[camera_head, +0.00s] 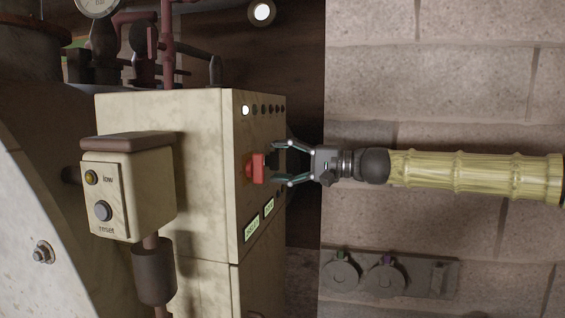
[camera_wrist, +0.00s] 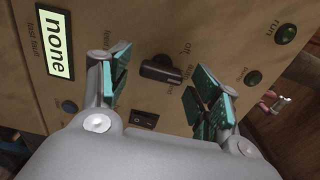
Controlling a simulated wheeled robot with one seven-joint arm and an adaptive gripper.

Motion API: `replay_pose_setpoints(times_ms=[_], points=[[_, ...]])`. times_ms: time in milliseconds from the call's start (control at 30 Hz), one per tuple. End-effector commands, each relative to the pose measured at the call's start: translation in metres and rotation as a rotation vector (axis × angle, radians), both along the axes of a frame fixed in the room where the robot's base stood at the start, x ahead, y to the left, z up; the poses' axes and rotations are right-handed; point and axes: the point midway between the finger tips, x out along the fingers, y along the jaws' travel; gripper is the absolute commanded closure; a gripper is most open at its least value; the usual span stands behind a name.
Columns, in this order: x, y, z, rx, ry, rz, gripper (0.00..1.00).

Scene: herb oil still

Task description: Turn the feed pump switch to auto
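The feed pump switch appears to be the dark rotary knob (camera_wrist: 162,69) on the beige panel in the wrist view. The lettering beside it seems to read "off" and "auto", and a label starting with "feed" is partly covered by a finger. I cannot tell for sure which mark the knob points to. My gripper (camera_wrist: 160,85) is open, with its teal-padded fingers on either side of the knob and visible gaps to it. In the head view my gripper (camera_head: 281,163) is at the cabinet's panel face, and the knob cannot be made out there.
A red handle (camera_head: 256,168) juts from the cabinet (camera_head: 165,115) near my gripper. A low/reset box (camera_head: 130,190) stands at left.

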Motion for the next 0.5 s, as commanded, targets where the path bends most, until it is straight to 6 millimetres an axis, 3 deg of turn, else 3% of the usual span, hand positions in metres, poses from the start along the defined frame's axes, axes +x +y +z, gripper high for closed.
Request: replay_pose_setpoints(times_ms=[267,500], points=[[-0.001,-0.004,0.0,0.0,0.0,-0.001,0.38],[-0.008,-0.035,0.001,0.002,0.0,-0.003,0.38]])
